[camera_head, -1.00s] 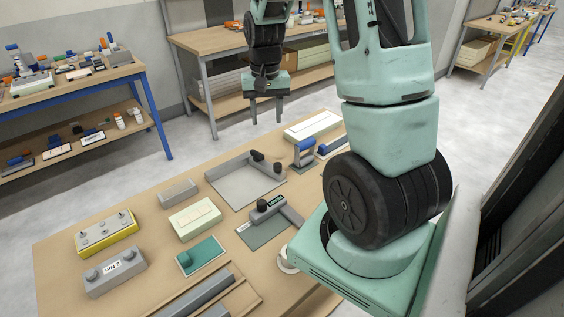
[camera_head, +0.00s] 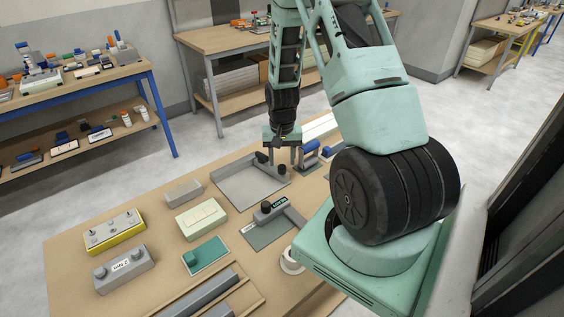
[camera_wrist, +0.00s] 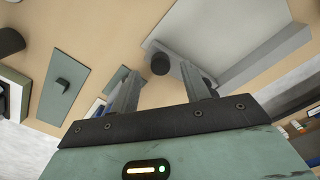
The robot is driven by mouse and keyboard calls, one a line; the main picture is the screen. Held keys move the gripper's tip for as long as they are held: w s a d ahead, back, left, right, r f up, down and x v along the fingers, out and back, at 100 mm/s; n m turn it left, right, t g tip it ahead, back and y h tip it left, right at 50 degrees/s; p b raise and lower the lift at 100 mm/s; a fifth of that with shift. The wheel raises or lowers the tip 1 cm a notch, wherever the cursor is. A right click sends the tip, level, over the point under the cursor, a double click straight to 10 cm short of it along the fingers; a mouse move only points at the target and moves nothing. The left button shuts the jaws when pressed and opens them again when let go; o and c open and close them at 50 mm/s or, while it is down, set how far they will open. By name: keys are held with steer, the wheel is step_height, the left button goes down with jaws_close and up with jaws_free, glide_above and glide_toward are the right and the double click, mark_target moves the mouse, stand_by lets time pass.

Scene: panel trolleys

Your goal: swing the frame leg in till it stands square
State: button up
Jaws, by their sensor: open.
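The frame is a pale grey plate (camera_head: 240,188) with a low raised wall along its left and back edge. Its leg, a grey bar with dark round knobs (camera_head: 262,157), runs along the far right side of the plate. How square the leg stands is hard to judge from here. In the wrist view the plate (camera_wrist: 220,28) fills the upper right, and one black knob (camera_wrist: 160,63) shows between the fingertips. My gripper (camera_head: 282,161) points down over the leg end, open (camera_wrist: 158,78). Whether a finger touches the knob or leg cannot be told.
Right of the frame stand blue-topped fixtures (camera_head: 310,148). In front lies a dark plate (camera_head: 268,235) with a labelled block and angled bar. A cream block (camera_head: 201,220), a yellow-based box (camera_head: 114,232) and a grey box (camera_head: 124,269) stand at the left.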

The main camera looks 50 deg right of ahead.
steer(key=shift+f, duration=1.4)
jaws_close()
steer(key=shift+w+a+m, duration=0.15)
steer(key=shift+a+m, duration=0.7)
steer(key=shift+m, duration=0.15)
jaws_free()
